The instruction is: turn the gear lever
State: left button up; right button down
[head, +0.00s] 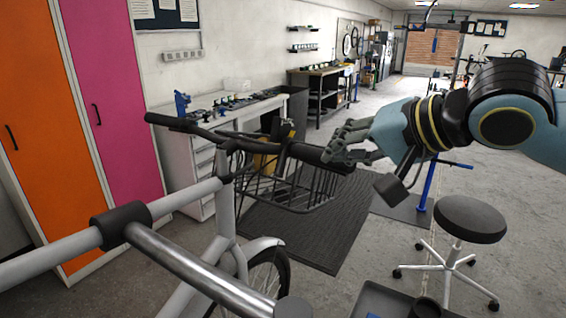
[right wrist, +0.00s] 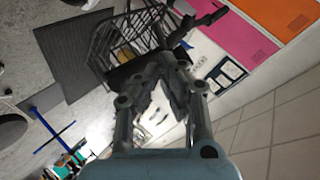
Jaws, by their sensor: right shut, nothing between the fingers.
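The bike's dark handlebar (head: 222,137) crosses the middle of the head view. A small dark fitting (head: 281,134) stands up near its right grip (head: 305,153); I cannot tell for sure that this is the gear lever. My right gripper (head: 335,152) is shut and empty, its fingertips at the outer end of the right grip. Whether they touch it, I cannot tell. In the right wrist view the shut fingers (right wrist: 172,84) overlap the handlebar area and hide part of it. My left gripper is in neither view.
A black wire basket (head: 285,190) hangs at the bike's front. A workbench (head: 205,105) with tools stands behind it. A stool (head: 470,219) and a blue stand (head: 430,185) are at the right. Orange and pink cabinets line the left wall.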

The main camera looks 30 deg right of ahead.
jog(key=x, duration=0.2)
send_near(280, 168)
jog(key=shift+x, duration=1)
jog(key=x, duration=0.4)
jog(key=shift+w+r+p, duration=0.1)
jog(key=shift+p, duration=0.3)
jog(key=shift+w+a, duration=0.1)
jog(key=shift+w, duration=0.15)
jog(key=shift+w+f, duration=0.15)
jog(key=shift+f, duration=0.2)
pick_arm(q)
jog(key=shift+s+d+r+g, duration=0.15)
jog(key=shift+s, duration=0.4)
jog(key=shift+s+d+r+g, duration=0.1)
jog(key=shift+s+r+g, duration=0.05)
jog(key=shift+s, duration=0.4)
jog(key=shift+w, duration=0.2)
